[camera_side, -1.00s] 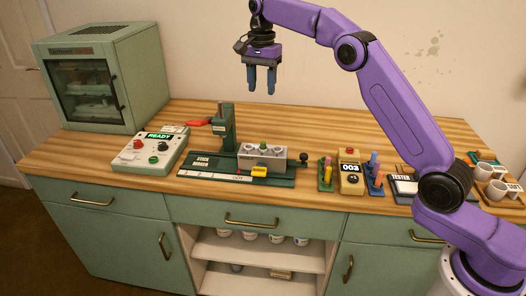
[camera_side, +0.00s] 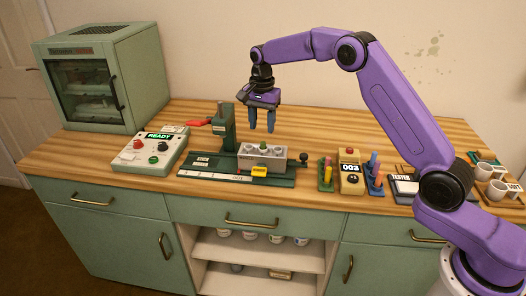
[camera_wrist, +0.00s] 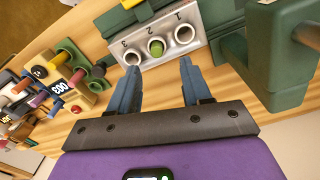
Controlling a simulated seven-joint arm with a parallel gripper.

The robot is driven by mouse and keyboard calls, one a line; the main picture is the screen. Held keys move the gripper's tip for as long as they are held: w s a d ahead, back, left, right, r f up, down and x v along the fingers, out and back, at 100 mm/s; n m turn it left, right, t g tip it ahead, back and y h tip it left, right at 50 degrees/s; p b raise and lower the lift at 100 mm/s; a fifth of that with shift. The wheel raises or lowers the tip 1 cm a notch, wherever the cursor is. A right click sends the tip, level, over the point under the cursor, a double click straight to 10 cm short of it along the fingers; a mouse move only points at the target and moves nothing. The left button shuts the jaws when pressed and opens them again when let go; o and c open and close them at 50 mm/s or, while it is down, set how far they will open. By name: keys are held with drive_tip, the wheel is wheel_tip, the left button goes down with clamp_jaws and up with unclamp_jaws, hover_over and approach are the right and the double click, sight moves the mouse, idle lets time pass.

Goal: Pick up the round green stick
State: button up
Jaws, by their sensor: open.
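The round green stick (camera_wrist: 156,48) stands in the middle hole of a grey block (camera_wrist: 196,37) with numbered holes. The holes on either side look empty in the wrist view. In the side view the grey block (camera_side: 248,161) sits on the green stock bench, and the green stick (camera_side: 263,146) shows small at its top. My gripper (camera_side: 262,131) is open and empty, pointing down just above the block. In the wrist view the two fingertips of my gripper (camera_wrist: 160,64) are apart, with the stick seen between and slightly beyond them.
A green upright with a red lever (camera_side: 198,123) stands close left of my gripper. Racks of coloured sticks (camera_side: 326,175) and a counter box marked 003 (camera_side: 351,182) stand to the right. A control box reading READY (camera_side: 152,157) is at the left. Bare wood lies behind the bench.

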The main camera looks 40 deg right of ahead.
sight(263, 142)
drive_tip(key=shift+s+f, duration=0.15)
drive_tip(key=shift+f, duration=1.15)
drive_tip(key=shift+s+f, duration=0.1)
drive_tip(key=shift+f, duration=1.2)
clamp_jaws()
